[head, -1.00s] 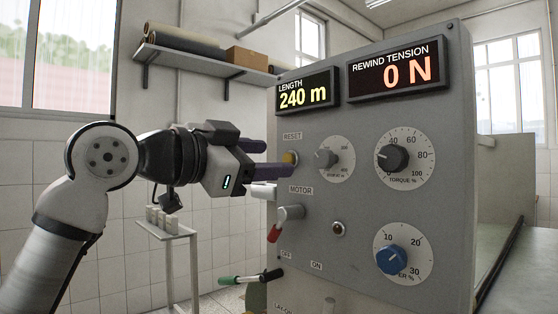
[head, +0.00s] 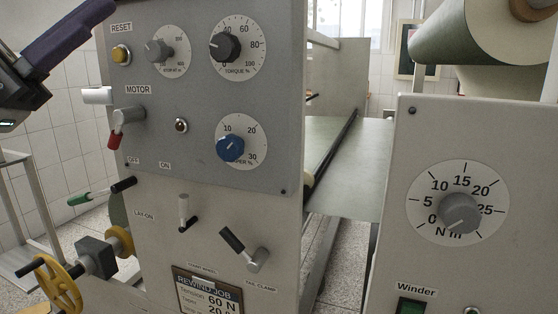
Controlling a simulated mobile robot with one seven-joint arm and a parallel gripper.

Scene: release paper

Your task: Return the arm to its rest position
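My gripper (head: 85,25) is at the upper left edge of the head view and is cut off by the frame. One long purple finger shows, slanting up to the right, its tip near the top of the grey control panel (head: 270,120). The finger is above and left of the yellow RESET button (head: 121,54), apart from it in the picture. The other finger is not clearly seen, so the gap between them cannot be judged. Nothing is seen held. Most of the arm is out of view.
The panel has a red-tipped MOTOR lever (head: 121,124), a blue knob (head: 231,149) and a black torque knob (head: 224,46). Below are a yellow handwheel (head: 60,285) and a job card (head: 205,290). A Winder cabinet (head: 480,130) stands at right. A white stand (head: 25,200) is at left.

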